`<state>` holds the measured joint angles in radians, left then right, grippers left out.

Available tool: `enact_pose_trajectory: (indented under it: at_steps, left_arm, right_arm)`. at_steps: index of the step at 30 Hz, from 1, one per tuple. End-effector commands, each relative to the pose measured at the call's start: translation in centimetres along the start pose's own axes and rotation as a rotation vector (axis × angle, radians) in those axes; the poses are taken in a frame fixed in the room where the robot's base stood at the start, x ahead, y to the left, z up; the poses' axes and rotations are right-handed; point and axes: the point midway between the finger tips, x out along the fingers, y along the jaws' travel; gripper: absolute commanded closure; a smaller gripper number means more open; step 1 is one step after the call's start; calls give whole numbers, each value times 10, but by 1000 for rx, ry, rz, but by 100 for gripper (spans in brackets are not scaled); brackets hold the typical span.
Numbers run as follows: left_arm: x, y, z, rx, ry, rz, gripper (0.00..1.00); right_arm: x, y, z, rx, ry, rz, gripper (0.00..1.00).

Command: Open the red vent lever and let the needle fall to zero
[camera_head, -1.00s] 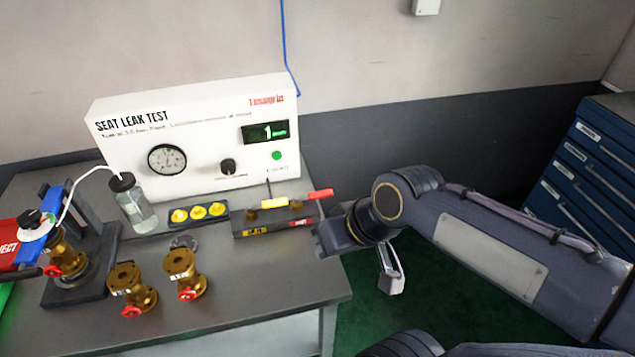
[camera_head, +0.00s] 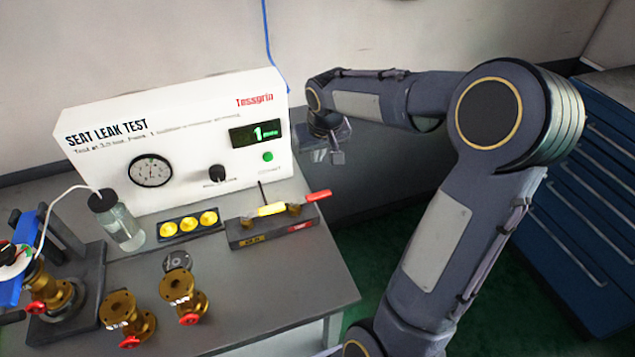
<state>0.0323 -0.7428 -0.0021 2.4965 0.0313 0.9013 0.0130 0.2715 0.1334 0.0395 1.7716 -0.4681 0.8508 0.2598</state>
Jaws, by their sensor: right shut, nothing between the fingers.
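My left gripper is not in view.
The white panel (camera_head: 190,120) has a knob (camera_head: 217,173) and a lit display (camera_head: 256,134). A glass bottle (camera_head: 118,222), a yellow-capped tray (camera_head: 190,224) and brass valves (camera_head: 184,294) stand on the grey table. A blue drawer cabinet (camera_head: 560,210) is at right.

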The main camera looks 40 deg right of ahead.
Motion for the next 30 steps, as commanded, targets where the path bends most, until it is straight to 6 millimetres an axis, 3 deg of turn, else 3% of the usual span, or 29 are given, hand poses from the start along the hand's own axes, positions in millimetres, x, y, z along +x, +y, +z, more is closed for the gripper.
enact_pose_trajectory:
  at_steps: [8,20,22,30]
  left_arm:
    - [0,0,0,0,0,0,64]
    - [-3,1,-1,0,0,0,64]
    - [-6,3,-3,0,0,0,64]
    - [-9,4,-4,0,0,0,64]
  right_arm:
    - [21,0,1,0,-6,0,100]
    - [104,0,2,-1,-6,-1,100]
    - [93,0,14,0,-1,-1,100]
    - [87,0,37,-1,0,-1,100]
